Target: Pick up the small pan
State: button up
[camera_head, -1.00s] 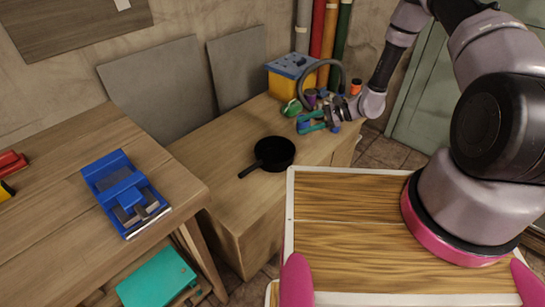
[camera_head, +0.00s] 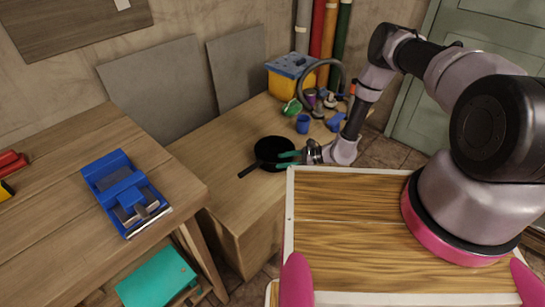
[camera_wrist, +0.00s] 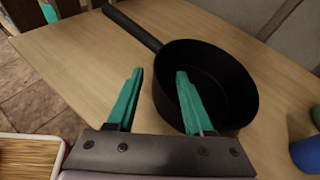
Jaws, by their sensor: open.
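The small pan (camera_head: 268,151) is black with a straight handle and sits upright on the wooden ledge. In the head view its handle points to the lower left; in the wrist view the pan (camera_wrist: 215,85) has its handle toward the upper left. My gripper (camera_head: 288,159) is at the pan's right side. In the wrist view my gripper (camera_wrist: 158,75) is open with teal fingers. The right finger overlaps the pan's opening and the left finger is outside its near wall. I cannot tell whether either finger touches the pan or how deep they reach.
A blue cup (camera_head: 303,124) stands behind the pan, also at the wrist view's right edge (camera_wrist: 307,155). A yellow and blue box (camera_head: 290,75), a green object (camera_head: 291,107) and several small items crowd the back. The ledge (camera_head: 215,150) left of the pan is clear.

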aim_at(275, 162)
jog(key=x, duration=0.4)
jog(key=shift+a+f, duration=0.15)
grip_shut()
dwell(1.2)
